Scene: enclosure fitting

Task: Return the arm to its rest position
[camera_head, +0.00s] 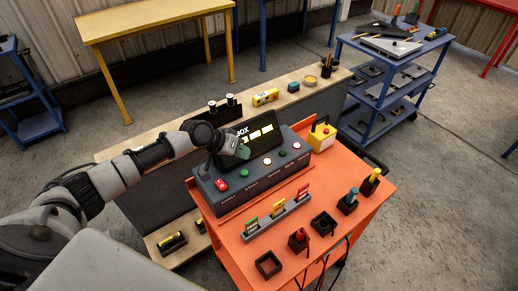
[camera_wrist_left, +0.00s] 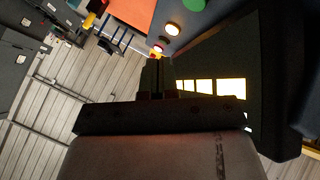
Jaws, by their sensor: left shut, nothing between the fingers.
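My left arm reaches in from the left in the head view. Its gripper (camera_head: 240,151) is just in front of the dark display panel of the grey control box (camera_head: 205,192). The gripper is shut and empty. In the left wrist view the closed fingers (camera_wrist_left: 155,72) point toward the box's row of lights, with the lit display windows to their right. Whether the fingers touch the box cannot be told. My right gripper is not in view.
The box stands on an orange cart (camera_head: 335,215) with several small holders and a card rack (camera_head: 278,218). A yellow box (camera_head: 322,135) is beside it. A wooden bench (camera_head: 185,127) runs behind. A blue trolley (camera_head: 395,65) stands at back right. Open floor lies between.

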